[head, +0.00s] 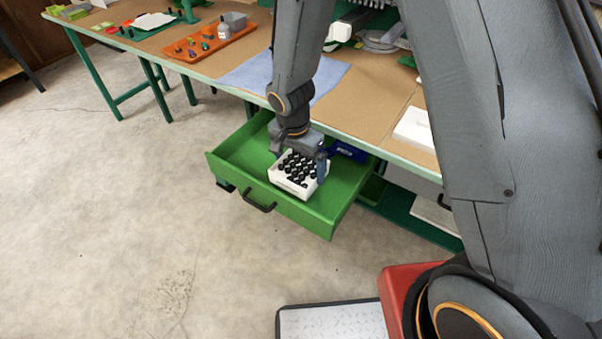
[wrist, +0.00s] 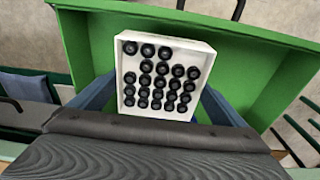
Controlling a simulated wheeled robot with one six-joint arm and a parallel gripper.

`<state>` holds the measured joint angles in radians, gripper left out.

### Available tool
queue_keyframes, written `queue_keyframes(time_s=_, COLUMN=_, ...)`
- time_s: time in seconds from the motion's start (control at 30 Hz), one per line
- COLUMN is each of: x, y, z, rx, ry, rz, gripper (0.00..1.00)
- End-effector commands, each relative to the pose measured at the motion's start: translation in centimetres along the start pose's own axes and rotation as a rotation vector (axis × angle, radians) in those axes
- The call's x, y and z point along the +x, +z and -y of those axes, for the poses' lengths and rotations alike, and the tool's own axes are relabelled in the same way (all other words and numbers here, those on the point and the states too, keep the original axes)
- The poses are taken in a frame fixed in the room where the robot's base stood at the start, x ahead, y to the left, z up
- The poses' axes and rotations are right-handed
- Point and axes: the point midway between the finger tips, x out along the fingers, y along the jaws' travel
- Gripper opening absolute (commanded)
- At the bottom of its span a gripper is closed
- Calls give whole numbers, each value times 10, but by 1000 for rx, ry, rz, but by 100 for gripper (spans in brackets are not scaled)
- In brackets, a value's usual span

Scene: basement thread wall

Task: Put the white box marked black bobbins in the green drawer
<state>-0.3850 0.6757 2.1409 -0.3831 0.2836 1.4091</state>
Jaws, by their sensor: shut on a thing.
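The white box (head: 291,186) holds several rows of black bobbins. It shows in the head view at the open green drawer (head: 233,180), over the drawer's front right part. My gripper (head: 301,163) is shut on the box, with a finger on each side. In the wrist view the white box (wrist: 168,41) lies between my fingers, with the green drawer (wrist: 80,40) behind and around it. I cannot tell whether the box touches the drawer floor. No marking on the box is readable.
A dark blue item (head: 347,151) lies at the back right of the drawer. The drawer's left part is bare. The workbench (head: 370,98) is behind, with a blue cloth (head: 326,80), an orange tray (head: 208,45) and a white box-like thing (head: 414,128) on it.

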Motion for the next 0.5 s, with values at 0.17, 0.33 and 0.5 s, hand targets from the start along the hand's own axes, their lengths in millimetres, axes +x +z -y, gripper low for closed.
queue_keyframes(time_s=0.17, x=14, y=1, z=0, rx=1, ry=0, rz=0, gripper=58)
queue_keyframes(time_s=0.33, x=35, y=4, z=-2, rx=1, ry=2, rz=2, gripper=58)
queue_keyframes(time_s=0.5, x=53, y=4, z=-2, rx=4, ry=0, rz=0, gripper=58)
